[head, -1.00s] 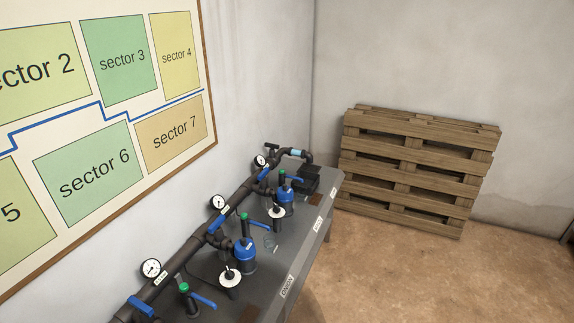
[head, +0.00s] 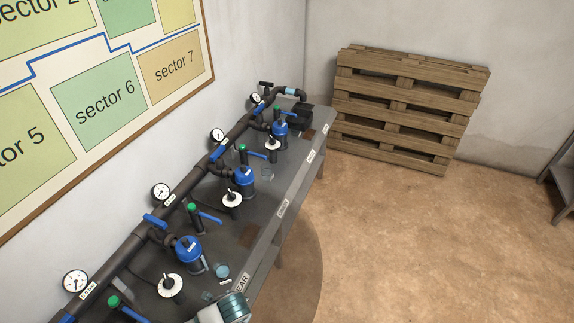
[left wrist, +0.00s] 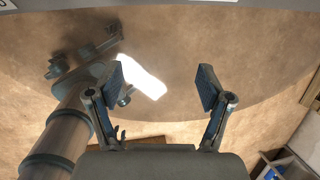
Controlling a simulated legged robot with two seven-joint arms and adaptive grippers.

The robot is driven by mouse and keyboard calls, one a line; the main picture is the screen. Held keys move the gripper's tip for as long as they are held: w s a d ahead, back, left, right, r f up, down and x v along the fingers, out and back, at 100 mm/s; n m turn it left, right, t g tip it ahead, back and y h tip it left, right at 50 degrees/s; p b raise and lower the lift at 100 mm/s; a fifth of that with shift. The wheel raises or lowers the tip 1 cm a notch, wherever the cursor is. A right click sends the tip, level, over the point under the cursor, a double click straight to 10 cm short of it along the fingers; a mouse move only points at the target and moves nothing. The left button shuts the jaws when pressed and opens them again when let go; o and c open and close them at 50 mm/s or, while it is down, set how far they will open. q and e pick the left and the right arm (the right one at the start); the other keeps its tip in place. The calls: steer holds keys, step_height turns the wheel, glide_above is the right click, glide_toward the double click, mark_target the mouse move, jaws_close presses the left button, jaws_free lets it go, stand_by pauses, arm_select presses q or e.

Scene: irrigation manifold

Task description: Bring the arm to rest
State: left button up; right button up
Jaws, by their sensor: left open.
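My left gripper (left wrist: 163,90) shows in the left wrist view with its two dark fingers spread wide apart. Nothing is between the fingers; brown floor and a bright patch show behind them. In the head view a grey and teal rounded part, which looks like a link of my own arm, shows at the bottom edge, by the front edge of the bench (head: 283,207). The fingers of the left gripper are not visible in the head view.
A dark pipe manifold (head: 190,183) with gauges, blue valve handles and blue-topped filters runs along the bench by the wall. A wooden pallet (head: 405,112) leans in the corner. A sector board (head: 100,95) hangs at left. The floor (head: 420,240) right of the bench is clear.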

arm_select(q)
steer(key=s+d+n+h, duration=0.3)
steer(key=s+d+n, duration=0.25)
steer(key=n, duration=0.35)
steer(key=s+a+f+n+y, duration=0.1)
steer(key=s+a+f+n, duration=0.1)
steer(key=s+a+n, duration=0.85)
step_height(320, 180, down, 25)
steer(key=n+b, duration=0.1)
steer(key=s+a+f+g+b, duration=0.1)
steer(key=s+a+f, duration=0.2)
steer(key=s+f, duration=1.5)
steer(key=shift+a+f+g+b, duration=0.2)
steer(key=shift+f+g+b, duration=0.1)
steer(key=shift+g+b, duration=0.1)
arm_select(e)
steer(key=f, duration=0.2)
steer(key=shift+s+f, duration=0.35)
steer(key=shift+f, duration=0.05)
